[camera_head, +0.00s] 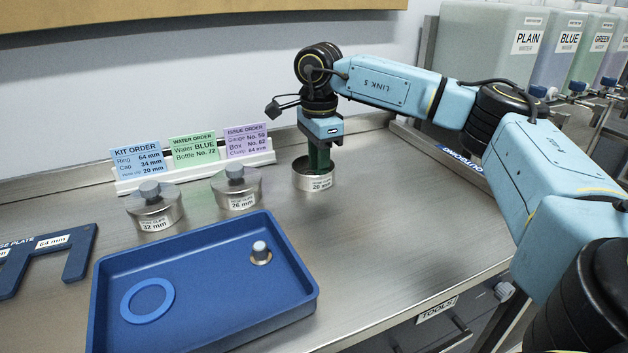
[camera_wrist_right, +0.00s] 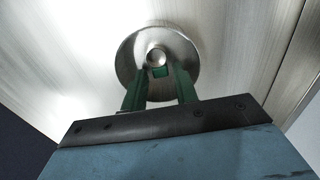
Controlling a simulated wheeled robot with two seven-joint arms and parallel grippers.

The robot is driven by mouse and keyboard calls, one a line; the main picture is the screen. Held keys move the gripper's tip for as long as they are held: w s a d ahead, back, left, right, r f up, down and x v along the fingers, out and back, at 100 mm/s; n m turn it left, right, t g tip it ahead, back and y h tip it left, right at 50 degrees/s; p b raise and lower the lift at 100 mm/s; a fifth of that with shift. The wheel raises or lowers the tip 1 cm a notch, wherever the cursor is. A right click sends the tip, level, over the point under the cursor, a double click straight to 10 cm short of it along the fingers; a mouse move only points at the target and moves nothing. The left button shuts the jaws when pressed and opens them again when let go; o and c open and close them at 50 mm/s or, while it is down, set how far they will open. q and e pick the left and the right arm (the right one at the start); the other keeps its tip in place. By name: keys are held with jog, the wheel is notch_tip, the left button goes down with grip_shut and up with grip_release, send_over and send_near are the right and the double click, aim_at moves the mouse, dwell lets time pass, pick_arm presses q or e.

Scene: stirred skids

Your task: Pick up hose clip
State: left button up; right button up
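The tin labelled 20 mm (camera_head: 314,184) stands on the steel bench near the back wall. My right gripper (camera_head: 319,165) points straight down at it, its green fingertips at or just inside the rim. In the right wrist view the fingers (camera_wrist_right: 160,85) are apart, over the round metal tin (camera_wrist_right: 128,60). A small round metal piece (camera_wrist_right: 156,57) lies at its middle, with a small green patch beside it; I cannot tell whether it is a clip or a knob. No hose clip shows clearly. My left gripper is not in view.
Two knobbed tins, 32 mm (camera_head: 156,217) and 26 mm (camera_head: 238,199), stand left of it. Behind them is a card rack (camera_head: 200,172). A blue tray (camera_head: 205,318) holds a blue ring (camera_head: 129,301) and a metal cap (camera_head: 260,247). Bench right of the tray is clear.

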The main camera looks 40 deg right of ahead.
jog(key=shift+f, duration=0.3)
grip_shut()
jog(key=shift+r, duration=0.2)
